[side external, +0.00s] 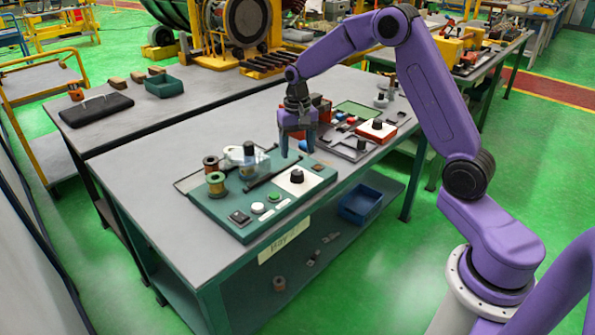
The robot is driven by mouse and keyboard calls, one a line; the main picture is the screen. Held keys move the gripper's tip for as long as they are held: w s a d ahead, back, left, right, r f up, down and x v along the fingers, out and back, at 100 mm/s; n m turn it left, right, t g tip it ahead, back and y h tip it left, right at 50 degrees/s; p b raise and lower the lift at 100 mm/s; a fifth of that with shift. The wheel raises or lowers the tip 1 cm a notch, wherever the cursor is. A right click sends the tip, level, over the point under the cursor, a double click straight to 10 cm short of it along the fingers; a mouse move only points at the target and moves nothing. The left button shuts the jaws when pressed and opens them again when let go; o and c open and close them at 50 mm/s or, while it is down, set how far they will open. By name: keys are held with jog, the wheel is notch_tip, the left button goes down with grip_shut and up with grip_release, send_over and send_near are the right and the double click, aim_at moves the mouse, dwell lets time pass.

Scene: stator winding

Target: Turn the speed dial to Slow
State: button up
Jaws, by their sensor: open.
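The speed dial appears as a black knob (297,176) on a white plate, at the right end of a green control panel (225,213). Its markings and pointer are too small to read. There is a second black knob (377,124) on a white-topped red box further back, and I cannot tell from labels which one is the speed dial. My gripper (296,150) is open and empty, pointing down. It appears above and behind the nearer knob, apart from it.
Copper-coloured wire spools (216,184) and a clear-covered part stand on the panel's left. A grey tray (352,146) with a black knob lies right of my gripper. A blue bin (360,204) sits on the lower shelf. The grey tabletop (150,185) is clear at left.

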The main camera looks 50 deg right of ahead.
aim_at(297, 172)
notch_tip(297, 172, down, 8)
jog(key=shift+f, duration=0.1)
dwell(0.4)
jog(key=c, duration=1.1)
